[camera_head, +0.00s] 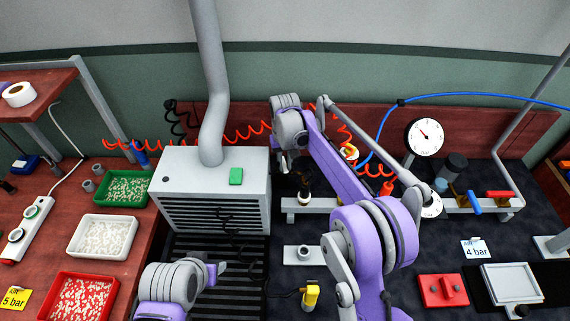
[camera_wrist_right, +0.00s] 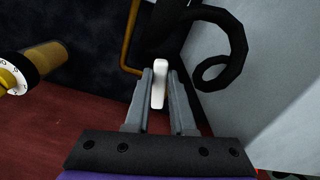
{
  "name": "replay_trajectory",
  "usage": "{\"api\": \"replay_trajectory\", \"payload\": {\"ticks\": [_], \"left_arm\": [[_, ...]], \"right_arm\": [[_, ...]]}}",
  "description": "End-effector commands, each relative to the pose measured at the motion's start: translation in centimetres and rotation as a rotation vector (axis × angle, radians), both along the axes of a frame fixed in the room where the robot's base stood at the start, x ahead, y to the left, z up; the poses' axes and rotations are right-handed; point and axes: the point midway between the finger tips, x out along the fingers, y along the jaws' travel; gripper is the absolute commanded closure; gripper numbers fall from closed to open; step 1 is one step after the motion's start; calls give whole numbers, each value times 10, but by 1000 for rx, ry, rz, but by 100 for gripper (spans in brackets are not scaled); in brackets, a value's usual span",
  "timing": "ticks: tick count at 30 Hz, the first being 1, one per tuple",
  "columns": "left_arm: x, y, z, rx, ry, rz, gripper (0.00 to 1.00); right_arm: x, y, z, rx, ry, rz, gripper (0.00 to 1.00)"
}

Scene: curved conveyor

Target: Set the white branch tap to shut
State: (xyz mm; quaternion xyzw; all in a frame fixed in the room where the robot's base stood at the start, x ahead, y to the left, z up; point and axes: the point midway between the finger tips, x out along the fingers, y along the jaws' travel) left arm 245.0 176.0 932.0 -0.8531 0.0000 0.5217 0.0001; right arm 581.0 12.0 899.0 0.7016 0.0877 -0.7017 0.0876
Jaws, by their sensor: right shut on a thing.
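The white tap handle (camera_wrist_right: 159,84) stands between the two grey fingers of my right gripper (camera_wrist_right: 158,98) in the right wrist view. The fingers are shut on it, and it lies roughly in line with them. In the head view my right gripper (camera_head: 284,162) points down at the back, beside the grey vented box; the white handle cannot be made out there. The tap's body is hidden or too dark to tell. My left gripper (camera_head: 214,270) is low in the head view, over the dark slatted area; its jaw opening is unclear.
The grey vented box (camera_head: 213,190) stands close left of my right gripper. A black coiled hose (camera_wrist_right: 222,62) hangs near the fingers. A blue tap (camera_head: 474,203) and a red tap (camera_head: 500,195) sit on the pipe at right, below a round gauge (camera_head: 425,137).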

Motion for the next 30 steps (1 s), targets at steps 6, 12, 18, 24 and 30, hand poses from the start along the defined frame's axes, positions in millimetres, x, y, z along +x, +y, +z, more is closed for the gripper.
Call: {"api": "replay_trajectory", "payload": {"ticks": [6, 12, 18, 24, 30], "left_arm": [[0, 0, 0, 0, 0, 0, 50], [0, 0, 0, 0, 0, 0, 50], [0, 0, 1, 0, 0, 0, 50], [1, 0, 3, 0, -2, 0, 50], [3, 0, 7, 0, -5, 0, 50]], "right_arm": [[0, 0, 0, 0, 0, 1, 48], [0, 0, 0, 0, 0, 1, 48], [0, 0, 9, 0, 0, 1, 48], [0, 0, 45, 0, -1, 1, 48], [0, 0, 85, 0, -1, 1, 48]]}}
